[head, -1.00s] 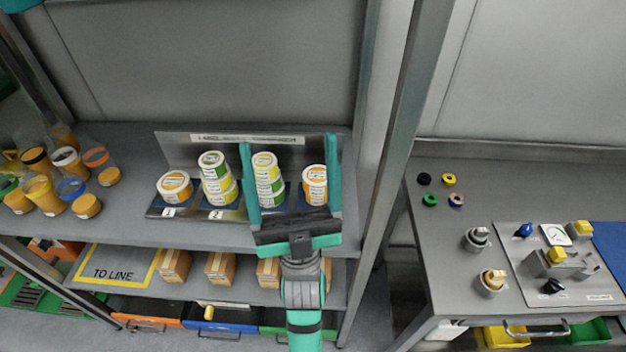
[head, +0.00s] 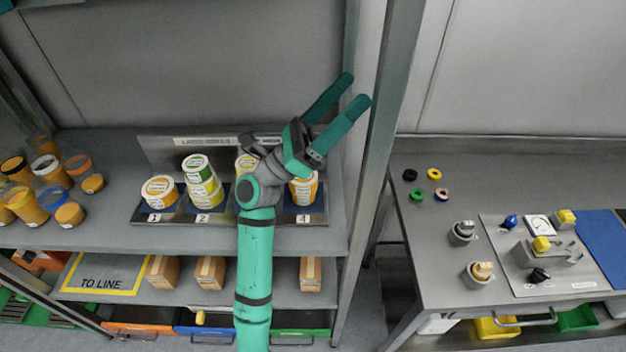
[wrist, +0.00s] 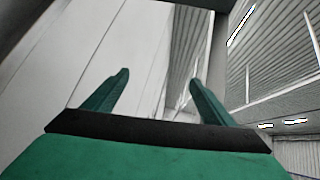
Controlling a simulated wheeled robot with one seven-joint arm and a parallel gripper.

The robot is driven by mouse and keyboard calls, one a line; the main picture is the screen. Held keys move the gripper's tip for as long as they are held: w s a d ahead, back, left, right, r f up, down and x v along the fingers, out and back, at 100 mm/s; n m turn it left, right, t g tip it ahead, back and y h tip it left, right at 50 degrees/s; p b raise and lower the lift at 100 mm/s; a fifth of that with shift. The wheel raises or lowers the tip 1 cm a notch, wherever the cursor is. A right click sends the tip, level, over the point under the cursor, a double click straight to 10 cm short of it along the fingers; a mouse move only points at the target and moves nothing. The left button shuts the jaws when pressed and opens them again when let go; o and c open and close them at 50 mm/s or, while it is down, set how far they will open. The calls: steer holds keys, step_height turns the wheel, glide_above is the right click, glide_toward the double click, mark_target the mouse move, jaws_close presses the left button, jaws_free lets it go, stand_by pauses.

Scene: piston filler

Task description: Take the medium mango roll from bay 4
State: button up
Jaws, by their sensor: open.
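The roll in bay 4 (head: 303,190) stands upright in the rightmost bay of the label dispenser (head: 154,214), above the tag 4. It is orange-yellow with a white label; my arm hides its upper left, and its size wording is too small to read. My gripper (head: 344,92) is open and empty, raised above and to the right of bay 4, its fingers pointing up and right toward the rack post. In the wrist view my gripper (wrist: 158,90) shows two spread fingers with only wall and ceiling beyond them.
Bay 1 (head: 160,190) holds a yellow roll and bay 2 (head: 201,180) a green and yellow stack. My arm covers most of bay 3. The grey rack post (head: 385,120) stands close right of my gripper. Jars (head: 50,170) crowd the shelf's left end.

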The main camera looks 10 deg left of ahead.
steer(key=w+d+m+g+y, duration=0.45)
steer(key=d+m+g, duration=0.4)
steer(key=m, duration=0.25)
steer(key=m+g+y, duration=0.4)
steer(key=y, duration=1.6)
glide_toward(299, 187)
steer(key=w, duration=0.3)
steer(key=shift+w+r+h, duration=0.15)
steer(key=shift+r+h, duration=0.05)
steer(key=shift+h, duration=0.05)
step_height(299, 187, down, 5)
steer(key=shift+f, duration=0.25)
steer(key=f, duration=0.5)
steer(key=shift+w+a, duration=0.1)
steer(key=shift+w, duration=0.2)
steer(key=c, duration=1.3)
steer(key=shift+r, duration=0.1)
